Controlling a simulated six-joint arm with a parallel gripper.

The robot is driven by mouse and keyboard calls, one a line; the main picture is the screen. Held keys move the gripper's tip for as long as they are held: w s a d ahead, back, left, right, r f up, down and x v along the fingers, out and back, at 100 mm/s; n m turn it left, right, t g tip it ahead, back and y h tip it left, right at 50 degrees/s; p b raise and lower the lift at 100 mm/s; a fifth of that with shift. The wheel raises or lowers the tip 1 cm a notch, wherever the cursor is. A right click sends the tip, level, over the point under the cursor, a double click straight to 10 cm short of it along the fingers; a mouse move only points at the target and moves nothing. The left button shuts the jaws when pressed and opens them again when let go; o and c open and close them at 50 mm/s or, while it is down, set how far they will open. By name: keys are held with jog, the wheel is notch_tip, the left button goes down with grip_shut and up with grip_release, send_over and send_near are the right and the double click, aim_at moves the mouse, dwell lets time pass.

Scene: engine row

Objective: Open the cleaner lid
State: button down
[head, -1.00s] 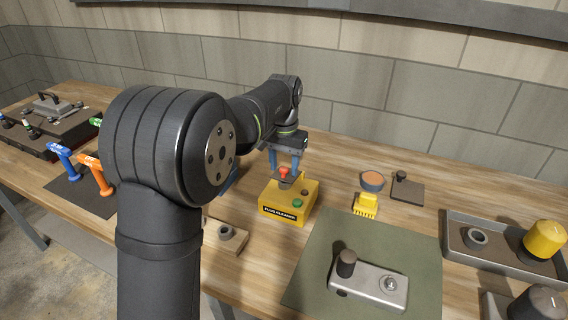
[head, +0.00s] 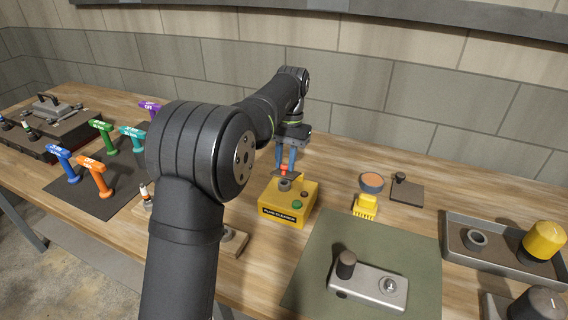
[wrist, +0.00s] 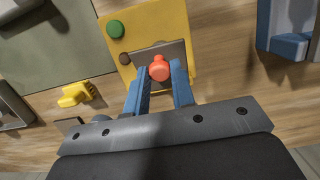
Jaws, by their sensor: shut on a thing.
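The yellow plug cleaner box (head: 276,212) stands on the bench in the middle of the head view. It carries a thin dark lid with a red knob (head: 284,169). The lid is swung up toward the back, and a grey round port (head: 285,184) shows on top of the box. My gripper (head: 285,167) is over the back of the box, its blue fingers shut on the red knob. In the wrist view the red knob (wrist: 159,68) sits between the fingertips, with the grey lid plate (wrist: 163,50) beside it. The hinge is not clearly visible.
A yellow brush (head: 365,207), a round orange-topped cup (head: 372,182) and a dark plate with a knob (head: 406,188) lie to the right. A green mat (head: 320,250) is in front. Several coloured T-handled tools (head: 95,176) stand on the left.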

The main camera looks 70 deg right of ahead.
jog(key=shift+d+r+y, duration=0.2)
jog(key=shift+d+y, duration=0.25)
jog(key=shift+y, duration=0.15)
jog(key=shift+d+r+y, duration=0.15)
jog(key=shift+d+y, duration=0.25)
jog(key=shift+y, duration=0.2)
jog(key=c, duration=1.2)
grip_release()
jog(key=shift+a, duration=0.2)
